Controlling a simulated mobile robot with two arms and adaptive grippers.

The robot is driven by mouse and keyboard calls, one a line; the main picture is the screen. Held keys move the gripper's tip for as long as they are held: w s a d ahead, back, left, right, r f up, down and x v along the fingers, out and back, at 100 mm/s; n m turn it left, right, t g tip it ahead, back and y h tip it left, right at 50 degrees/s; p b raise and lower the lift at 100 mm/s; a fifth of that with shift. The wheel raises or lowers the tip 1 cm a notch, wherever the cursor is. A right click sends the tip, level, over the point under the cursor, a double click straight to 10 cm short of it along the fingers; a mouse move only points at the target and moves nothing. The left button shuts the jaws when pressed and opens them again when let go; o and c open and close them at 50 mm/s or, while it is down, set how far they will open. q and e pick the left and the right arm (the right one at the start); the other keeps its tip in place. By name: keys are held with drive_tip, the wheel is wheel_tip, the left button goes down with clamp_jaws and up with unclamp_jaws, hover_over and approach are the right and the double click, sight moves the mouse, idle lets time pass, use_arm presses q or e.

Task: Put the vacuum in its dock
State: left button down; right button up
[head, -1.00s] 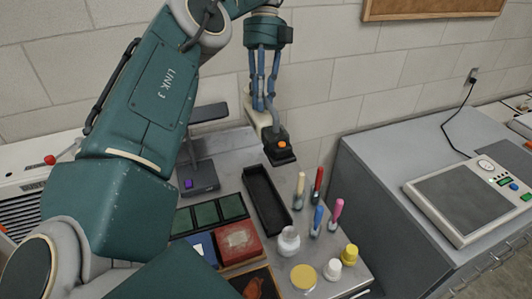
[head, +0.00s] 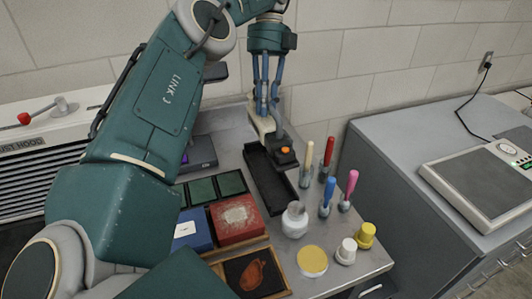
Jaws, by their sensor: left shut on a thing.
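My left gripper (head: 265,108) is shut on the vacuum, a small hand-held tool with a cream body and a dark head (head: 283,158) bearing an orange button. It hangs over the far end of a long black open tray (head: 268,185); I cannot tell whether it touches the tray. A dark stand with a purple mark (head: 200,152), possibly the dock, is left of the tray, partly hidden behind my left arm. My right gripper is not in view.
Upright coloured tools (head: 327,195) stand right of the tray. A white jar (head: 295,220), a yellow lid (head: 312,261) and small pots are nearer. A red box (head: 237,218) and blue box (head: 193,230) lie left. A grey cabinet (head: 400,150) with a scale (head: 485,182) is at right.

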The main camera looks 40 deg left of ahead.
sight(266, 119)
use_arm(q)
wheel_tip(266, 119, down, 3)
drive_tip(key=shift+f+b, duration=0.1)
drive_tip(key=shift+b, duration=0.7)
wheel_tip(266, 119, down, 5)
drive_tip(key=shift+f+b, duration=0.2)
drive_tip(key=shift+b, duration=0.2)
wheel_tip(266, 119, down, 5)
drive_tip(key=shift+f+p, duration=0.1)
drive_tip(key=shift+p, duration=0.2)
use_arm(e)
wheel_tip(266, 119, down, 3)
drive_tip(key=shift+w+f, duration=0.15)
use_arm(q)
drive_tip(key=c, duration=1.6)
unclamp_jaws()
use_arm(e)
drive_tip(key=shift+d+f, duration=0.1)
